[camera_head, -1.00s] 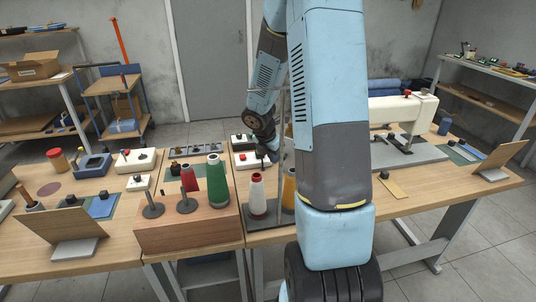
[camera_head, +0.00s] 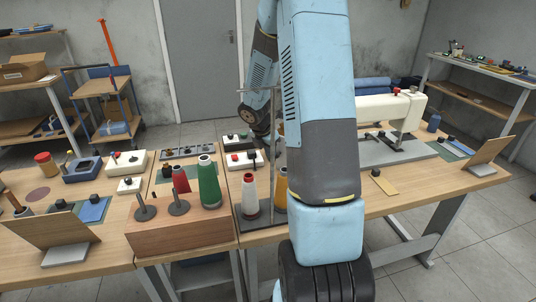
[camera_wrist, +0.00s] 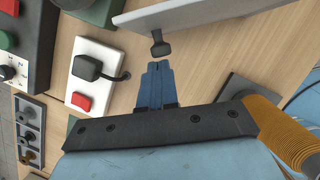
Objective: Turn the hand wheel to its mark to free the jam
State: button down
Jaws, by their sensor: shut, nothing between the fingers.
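The white sewing machine (camera_head: 378,106) stands on a grey bed at the right of the table in the head view, with a red knob on top. I cannot clearly make out its hand wheel or a mark. In the wrist view, my gripper (camera_wrist: 163,70) has its blue fingers together, with nothing between them. Its tips point at a small black knob (camera_wrist: 160,47) by the edge of a grey plate (camera_wrist: 195,14). The tips look close to the knob; I cannot tell whether they touch. In the head view my arm hides the gripper.
A white switch box (camera_wrist: 97,58) with a black plug-like knob and red button lies left of the fingers. An orange thread cone (camera_wrist: 277,130) stands close at the right. A red-and-white cone (camera_head: 250,193) and green cone (camera_head: 209,184) stand near my arm.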

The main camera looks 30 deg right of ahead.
jog(key=w+d+m+g, duration=0.1)
jog(key=w+d+m, duration=0.2)
jog(key=d+m, duration=0.1)
jog(key=shift+d+m+g, duration=0.4)
jog(key=shift+d, duration=0.5)
